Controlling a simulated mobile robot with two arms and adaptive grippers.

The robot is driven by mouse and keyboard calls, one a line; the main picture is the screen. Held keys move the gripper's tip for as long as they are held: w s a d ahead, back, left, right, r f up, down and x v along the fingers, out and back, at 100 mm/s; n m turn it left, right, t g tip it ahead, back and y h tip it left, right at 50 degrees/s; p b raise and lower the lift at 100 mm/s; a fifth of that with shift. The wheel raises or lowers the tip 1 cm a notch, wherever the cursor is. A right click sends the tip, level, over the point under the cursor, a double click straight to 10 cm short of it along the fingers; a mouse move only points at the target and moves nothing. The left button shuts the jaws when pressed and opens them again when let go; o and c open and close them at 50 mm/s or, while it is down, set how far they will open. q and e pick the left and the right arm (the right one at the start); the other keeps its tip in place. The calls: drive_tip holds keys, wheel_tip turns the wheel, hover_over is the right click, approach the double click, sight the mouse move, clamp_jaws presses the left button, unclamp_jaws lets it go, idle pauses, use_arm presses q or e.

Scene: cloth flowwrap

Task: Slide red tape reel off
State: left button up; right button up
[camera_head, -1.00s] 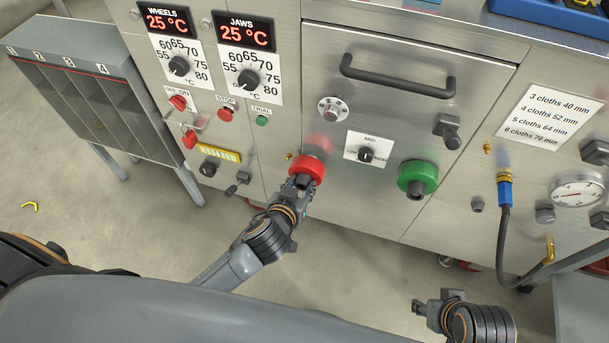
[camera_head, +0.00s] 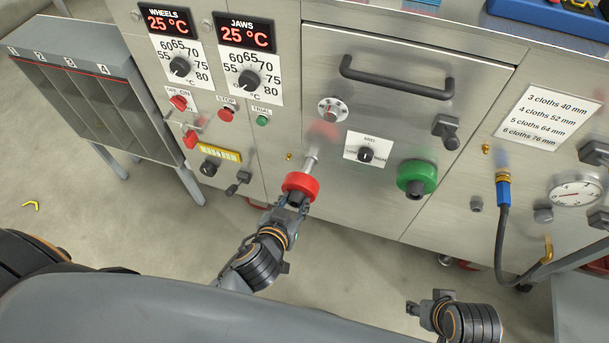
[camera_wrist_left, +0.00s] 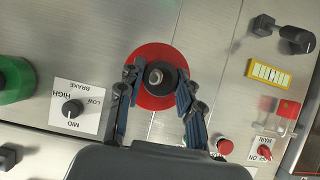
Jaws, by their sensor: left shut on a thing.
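The red tape reel (camera_head: 301,184) is at the front end of a metal spindle (camera_head: 311,157) that sticks out from the machine's steel front. My left gripper (camera_head: 290,199) is shut on the reel's dark hub from the near side. In the left wrist view the red reel (camera_wrist_left: 149,103) shows behind the two fingers (camera_wrist_left: 158,85), which close around the dark hub. I cannot tell whether the reel is still around the spindle's tip. My right gripper (camera_head: 420,307) is at the lower right, away from the machine, with nothing visible in it.
A green reel (camera_head: 417,176) sits on the panel to the right, beside the brake knob (camera_head: 366,155). A black handle (camera_head: 397,77) crosses the door above. A blue-ended hose (camera_head: 504,192) hangs further right. A grey slotted rack (camera_head: 90,85) stands at left.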

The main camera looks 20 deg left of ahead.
use_arm(q)
drive_tip(key=shift+s, duration=1.9)
